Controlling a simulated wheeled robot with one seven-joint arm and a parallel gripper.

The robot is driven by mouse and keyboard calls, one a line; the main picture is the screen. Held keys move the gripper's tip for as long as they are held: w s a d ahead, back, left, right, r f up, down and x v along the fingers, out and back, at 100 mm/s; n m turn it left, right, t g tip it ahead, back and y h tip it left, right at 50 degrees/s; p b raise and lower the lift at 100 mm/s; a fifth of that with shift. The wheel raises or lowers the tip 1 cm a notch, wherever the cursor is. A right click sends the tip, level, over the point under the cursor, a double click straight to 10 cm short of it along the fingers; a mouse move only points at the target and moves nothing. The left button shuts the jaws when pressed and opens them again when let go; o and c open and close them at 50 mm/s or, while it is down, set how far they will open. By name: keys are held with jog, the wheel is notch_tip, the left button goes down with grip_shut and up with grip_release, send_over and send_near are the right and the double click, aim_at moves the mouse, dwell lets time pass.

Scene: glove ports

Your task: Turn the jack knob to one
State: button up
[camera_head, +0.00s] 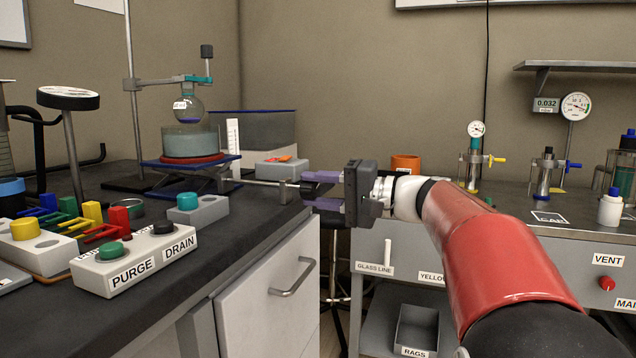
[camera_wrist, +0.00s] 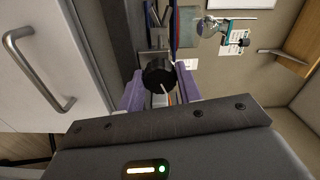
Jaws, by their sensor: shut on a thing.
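The jack knob (camera_wrist: 158,74) is a round black knob with a pale line on its face. In the wrist view it sits between the two purple fingers of my gripper (camera_wrist: 160,88), which is shut on it. In the head view my gripper (camera_head: 308,189) is at the bench's right edge, at the end of a thin rod leading to the jack (camera_head: 190,166). The fingers mostly hide the knob there. The jack has a blue top and carries a red-rimmed bath under a round flask (camera_head: 188,108). I cannot read any numbers around the knob.
A PURGE/DRAIN button box (camera_head: 135,262) and a grey block with a teal button (camera_head: 198,209) stand on the dark bench. A cabinet door with a handle (camera_head: 293,277) is below. A grey side bench (camera_head: 540,250) with gauges and valves stands right. An orange cup (camera_head: 406,163) is behind my gripper.

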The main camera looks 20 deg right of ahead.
jog(key=shift+m+p, duration=1.15)
jog(key=shift+m, duration=0.85)
jog(key=o, duration=1)
jog(key=v, duration=0.8)
